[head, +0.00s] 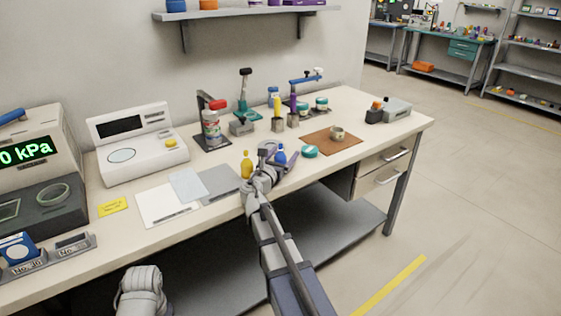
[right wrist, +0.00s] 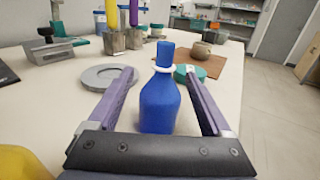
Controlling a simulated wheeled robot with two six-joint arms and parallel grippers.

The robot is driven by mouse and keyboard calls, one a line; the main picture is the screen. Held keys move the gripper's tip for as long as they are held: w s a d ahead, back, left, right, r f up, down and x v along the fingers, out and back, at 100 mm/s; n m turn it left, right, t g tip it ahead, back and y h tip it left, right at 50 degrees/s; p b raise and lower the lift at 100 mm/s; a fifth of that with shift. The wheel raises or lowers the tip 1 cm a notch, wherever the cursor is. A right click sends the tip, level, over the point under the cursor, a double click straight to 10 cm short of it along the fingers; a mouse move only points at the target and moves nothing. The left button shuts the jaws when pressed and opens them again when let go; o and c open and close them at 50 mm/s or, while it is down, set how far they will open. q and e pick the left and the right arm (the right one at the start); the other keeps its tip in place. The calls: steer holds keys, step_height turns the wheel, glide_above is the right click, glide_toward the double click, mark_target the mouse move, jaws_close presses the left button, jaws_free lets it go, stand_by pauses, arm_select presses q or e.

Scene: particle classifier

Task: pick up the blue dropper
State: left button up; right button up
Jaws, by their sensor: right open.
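The blue dropper (right wrist: 160,102) is a blue bottle with a white collar and a blue top. It stands upright on the table in the right wrist view and shows small in the head view (head: 280,155). My right gripper (right wrist: 157,78) is open, with one purple finger on each side of the dropper; I see gaps between the fingers and the bottle. In the head view the right gripper (head: 277,160) is at the table's front edge, around the dropper. The dropper's base is partly hidden by the gripper body.
A yellow bottle (head: 247,167) stands just left of the right gripper. A teal-rimmed round container (head: 310,152) and a brown mat (head: 322,144) with a small cup (head: 338,133) lie to the right. A grey round dish (right wrist: 103,78) lies behind the left finger.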

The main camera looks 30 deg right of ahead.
steer(key=shift+w+d, duration=0.25)
steer(key=shift+d, duration=0.05)
jaws_close()
stand_by(0.5)
